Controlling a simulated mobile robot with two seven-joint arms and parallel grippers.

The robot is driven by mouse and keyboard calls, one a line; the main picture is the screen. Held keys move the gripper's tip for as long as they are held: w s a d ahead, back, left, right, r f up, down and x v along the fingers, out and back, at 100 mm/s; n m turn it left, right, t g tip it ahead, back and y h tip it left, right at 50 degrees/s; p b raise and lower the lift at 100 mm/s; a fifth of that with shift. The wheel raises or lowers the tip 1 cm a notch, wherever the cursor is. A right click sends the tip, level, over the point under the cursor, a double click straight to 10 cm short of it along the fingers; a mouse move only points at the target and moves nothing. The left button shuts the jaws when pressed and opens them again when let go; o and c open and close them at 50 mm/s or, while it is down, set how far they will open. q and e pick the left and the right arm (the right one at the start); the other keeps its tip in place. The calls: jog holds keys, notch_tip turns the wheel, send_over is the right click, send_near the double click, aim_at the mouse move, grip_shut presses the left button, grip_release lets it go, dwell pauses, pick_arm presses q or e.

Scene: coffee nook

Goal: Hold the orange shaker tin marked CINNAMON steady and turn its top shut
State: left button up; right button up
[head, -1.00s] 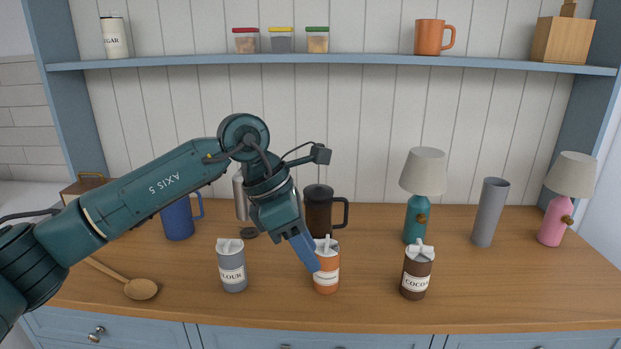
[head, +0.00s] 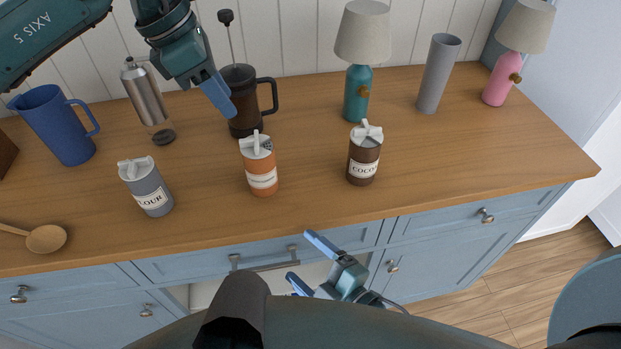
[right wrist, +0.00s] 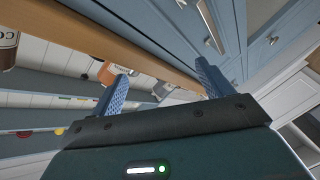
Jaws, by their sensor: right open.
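The orange shaker tin (head: 262,178) stands upright on the wooden counter in the head view. Its white top has a raised grip, and a dark patch shows on the top's right side. Its label is too small to read. My left gripper (head: 218,98) is up and to the left of the tin, in front of the dark press, apart from the tin. Its fingers overlap, so its opening is hidden. My right gripper (head: 308,264) is open and empty in front of the counter, below and right of the tin. Its spread fingers show in the right wrist view (right wrist: 162,88).
A grey FLOUR tin (head: 148,190) stands left of the orange tin and a brown COCOA tin (head: 363,158) right. Behind are a dark press (head: 240,113), metal canister (head: 146,98) and blue jug (head: 58,128). A wooden spoon (head: 46,238) lies at left.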

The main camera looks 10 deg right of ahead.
jog(key=a+r+n+g+y, duration=0.3)
jog(key=a+r+n+y, duration=0.6)
jog(key=n, duration=0.8)
jog(key=n+h, duration=0.3)
jog(key=n, duration=0.9)
send_near(252, 164)
jog(key=f, duration=0.1)
jog(key=w+d+f, duration=0.1)
jog(key=f, duration=0.1)
jog(key=shift+w+d+f, duration=0.2)
jog(key=shift+w+d, duration=0.1)
jog(key=shift+d, duration=0.05)
jog(key=shift+w+h, duration=0.25)
jog(key=shift+h, duration=0.05)
jog(key=x, duration=1.2)
jog(key=shift+w+a, duration=0.2)
jog(key=shift+a, duration=0.05)
jog(key=shift+c, duration=0.6)
